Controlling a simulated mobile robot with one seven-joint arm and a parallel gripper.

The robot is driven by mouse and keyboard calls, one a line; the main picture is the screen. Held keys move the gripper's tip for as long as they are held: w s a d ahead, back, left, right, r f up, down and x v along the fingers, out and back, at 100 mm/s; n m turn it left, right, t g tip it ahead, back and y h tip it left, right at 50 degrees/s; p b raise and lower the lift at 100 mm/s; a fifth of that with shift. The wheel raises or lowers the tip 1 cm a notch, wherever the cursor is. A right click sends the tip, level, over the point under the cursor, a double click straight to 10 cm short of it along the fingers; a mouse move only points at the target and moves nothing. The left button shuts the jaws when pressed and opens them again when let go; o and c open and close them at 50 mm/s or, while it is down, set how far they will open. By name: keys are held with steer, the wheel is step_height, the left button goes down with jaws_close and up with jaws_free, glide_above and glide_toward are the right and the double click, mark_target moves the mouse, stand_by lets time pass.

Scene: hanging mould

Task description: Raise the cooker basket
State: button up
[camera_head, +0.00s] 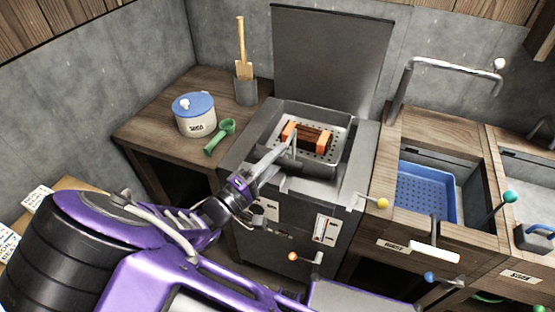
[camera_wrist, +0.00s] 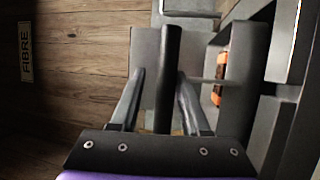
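The cooker basket (camera_head: 344,139) is a perforated metal tray sunk in the open top of the grey cooker (camera_head: 345,187). A brown block with orange ends (camera_head: 309,138) sits in it; an orange part also shows at the right of the wrist view (camera_wrist: 217,93). My gripper (camera_head: 283,150) is over the cooker's front left, by the basket. In the wrist view its fingers (camera_wrist: 161,75) are apart, with a dark bar (camera_wrist: 168,80) between them, perhaps the basket handle. A gap shows on the bar's left; contact on its right is unclear.
The cooker's raised lid (camera_head: 332,50) stands behind. A pot with a blue lid (camera_head: 196,115) and green scoop (camera_head: 220,137) are on the left counter. A yellow-knobbed lever (camera_head: 382,202) sticks out at the cooker's right. A sink with a blue basket (camera_head: 425,192) is further right.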

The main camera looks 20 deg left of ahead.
steer(key=shift+o, duration=1)
steer(key=shift+f, duration=0.1)
steer(key=shift+s+a, duration=0.15)
steer(key=shift+s, duration=0.05)
steer(key=b+v, duration=0.1)
steer(key=v, duration=1.6)
steer(key=shift+b, duration=0.3)
